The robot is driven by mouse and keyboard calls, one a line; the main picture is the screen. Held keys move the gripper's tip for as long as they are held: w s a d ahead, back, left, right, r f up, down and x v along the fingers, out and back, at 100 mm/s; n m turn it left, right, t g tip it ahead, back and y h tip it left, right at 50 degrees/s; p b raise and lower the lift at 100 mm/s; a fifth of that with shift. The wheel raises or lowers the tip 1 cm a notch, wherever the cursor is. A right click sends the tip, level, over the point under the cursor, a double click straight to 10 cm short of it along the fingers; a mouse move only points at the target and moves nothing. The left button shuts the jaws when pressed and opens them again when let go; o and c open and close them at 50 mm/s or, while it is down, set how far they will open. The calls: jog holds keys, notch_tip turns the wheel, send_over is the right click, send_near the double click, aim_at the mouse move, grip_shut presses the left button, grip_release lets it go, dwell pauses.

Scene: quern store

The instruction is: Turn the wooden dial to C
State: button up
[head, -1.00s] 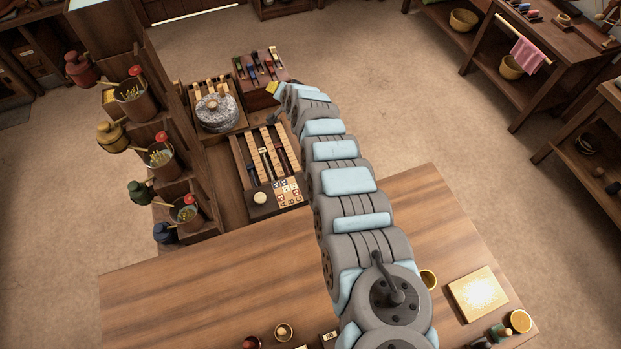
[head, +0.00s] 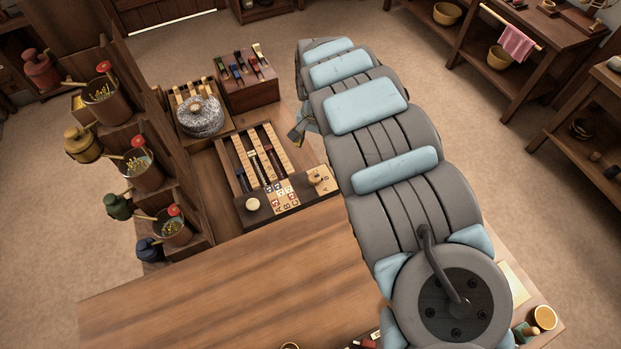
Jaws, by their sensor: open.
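The wooden dial (head: 316,178) is a small round knob on a pale lettered plate, at the right end of the dark panel in front of the slotted tray. An A and a B seem to show on its plate. The rest of the plate's marks and the dial's setting are too small to read. My gripper (head: 297,138) is partly hidden behind my arm, above and slightly left of the dial in the picture, and apart from it. It is open, and I see nothing held in it.
Sliders run in the slotted tray (head: 235,172). Beside the dial are cards marked A, B and C (head: 286,197) and a pale round knob (head: 252,204). A stone quern (head: 200,117) and a box of coloured levers (head: 250,92) stand behind. Stepped shelves with pots (head: 140,168) rise at left.

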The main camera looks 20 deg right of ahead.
aim_at(314, 177)
notch_tip(314, 177, down, 17)
jog(key=b, duration=0.4)
jog(key=shift+f, duration=0.15)
dwell(0.5)
jog(key=c, duration=1.2)
